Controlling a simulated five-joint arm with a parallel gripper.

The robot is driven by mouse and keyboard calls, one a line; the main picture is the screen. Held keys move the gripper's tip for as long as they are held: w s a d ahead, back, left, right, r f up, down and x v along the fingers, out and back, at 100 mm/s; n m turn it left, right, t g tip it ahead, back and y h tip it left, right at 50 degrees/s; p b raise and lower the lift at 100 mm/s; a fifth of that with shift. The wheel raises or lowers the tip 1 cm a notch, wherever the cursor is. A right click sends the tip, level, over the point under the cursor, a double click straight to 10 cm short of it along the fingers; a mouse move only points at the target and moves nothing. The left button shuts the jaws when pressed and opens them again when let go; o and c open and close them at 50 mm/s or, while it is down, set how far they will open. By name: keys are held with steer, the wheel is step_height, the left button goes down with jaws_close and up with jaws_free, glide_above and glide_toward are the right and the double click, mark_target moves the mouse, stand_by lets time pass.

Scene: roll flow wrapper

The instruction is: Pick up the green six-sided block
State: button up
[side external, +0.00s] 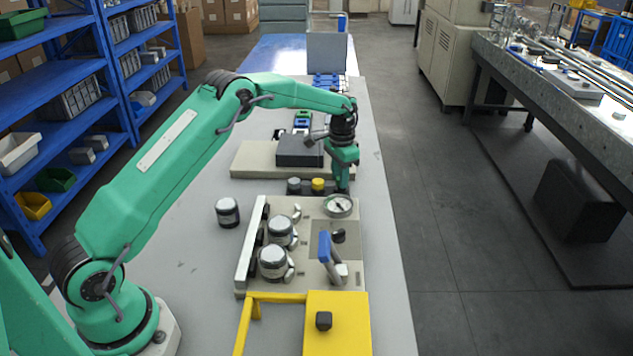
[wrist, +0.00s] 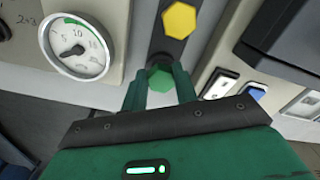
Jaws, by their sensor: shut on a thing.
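The green six-sided block (wrist: 160,79) shows in the wrist view between the two fingers of my gripper (wrist: 160,90), at the end of a dark strip (wrist: 170,48). My gripper is shut on it. In the side external view my gripper (side external: 341,187) points down at the right end of the strip, just behind the round gauge. The green block cannot be made out there; the fingers hide it. I cannot tell whether the block still touches the strip.
A yellow six-sided block (wrist: 179,20) sits on the strip beside the green one; it also shows in the side view (side external: 318,184), with a grey block (side external: 293,185) to its left. A gauge (wrist: 75,46) is close by. A dark box (side external: 299,151) stands behind.

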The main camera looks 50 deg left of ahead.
steer(key=r, duration=0.3)
steer(key=shift+s+d+r, duration=0.1)
steer(key=shift+d+r, duration=0.05)
steer(key=shift+d, duration=0.2)
steer(key=s+d+r, duration=0.4)
steer(key=d+r, duration=0.2)
steer(key=d, duration=0.4)
steer(key=shift+s+r, duration=0.2)
steer(key=shift+s, duration=0.05)
steer(key=shift+s+a, duration=0.1)
steer(key=s+a+r, duration=0.1)
steer(key=s+a, duration=0.1)
steer(key=s, duration=0.8)
steer(key=s+a+r, duration=0.2)
steer(key=s, duration=0.9)
steer(key=shift+a, duration=0.3)
steer(key=shift+f, duration=0.2)
steer(key=shift+w+f, duration=0.1)
steer(key=shift+f, duration=3.05)
